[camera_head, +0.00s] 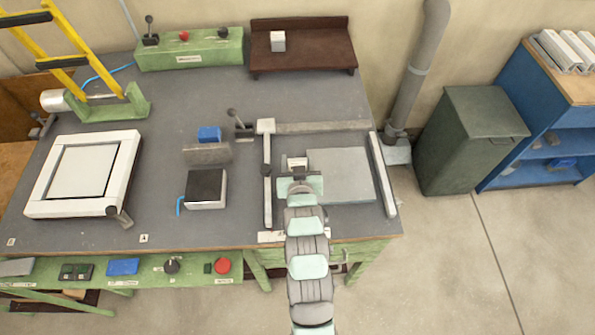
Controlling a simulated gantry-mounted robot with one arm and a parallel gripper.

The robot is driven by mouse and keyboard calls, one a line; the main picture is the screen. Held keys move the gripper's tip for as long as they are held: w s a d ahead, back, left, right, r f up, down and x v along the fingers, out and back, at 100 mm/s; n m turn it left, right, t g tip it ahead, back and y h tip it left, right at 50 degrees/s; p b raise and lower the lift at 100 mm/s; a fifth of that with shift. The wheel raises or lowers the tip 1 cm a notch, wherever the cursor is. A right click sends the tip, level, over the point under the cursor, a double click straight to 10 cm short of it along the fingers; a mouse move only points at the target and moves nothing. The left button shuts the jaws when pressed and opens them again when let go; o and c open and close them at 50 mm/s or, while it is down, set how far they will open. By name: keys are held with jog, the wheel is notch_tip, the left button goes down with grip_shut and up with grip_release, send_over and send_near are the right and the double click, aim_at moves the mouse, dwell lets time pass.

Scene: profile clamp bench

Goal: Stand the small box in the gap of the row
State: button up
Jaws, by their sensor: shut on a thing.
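My gripper (297,178) is at the end of my arm, over the left side of a grey plate in the clamp frame at the bench's right. It is seen from above and behind, and its fingertips are mostly hidden by my wrist. It is shut on a small pale thing (297,162), which looks like the small box; only its far part shows. I cannot tell whether it touches the plate. I cannot clearly make out a row with a gap.
Metal bars (267,190) flank the grey plate (350,175). Left are a black-topped block (206,189), a blue block (209,134) and a white frame (45,190). A brown shelf (325,52) with a white cube (278,41) stands behind.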

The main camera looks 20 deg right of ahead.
jog(key=shift+f, duration=2.65)
jog(key=shift+f, duration=0.15)
jog(key=o, duration=1.4)
jog(key=shift+o, duration=0.2)
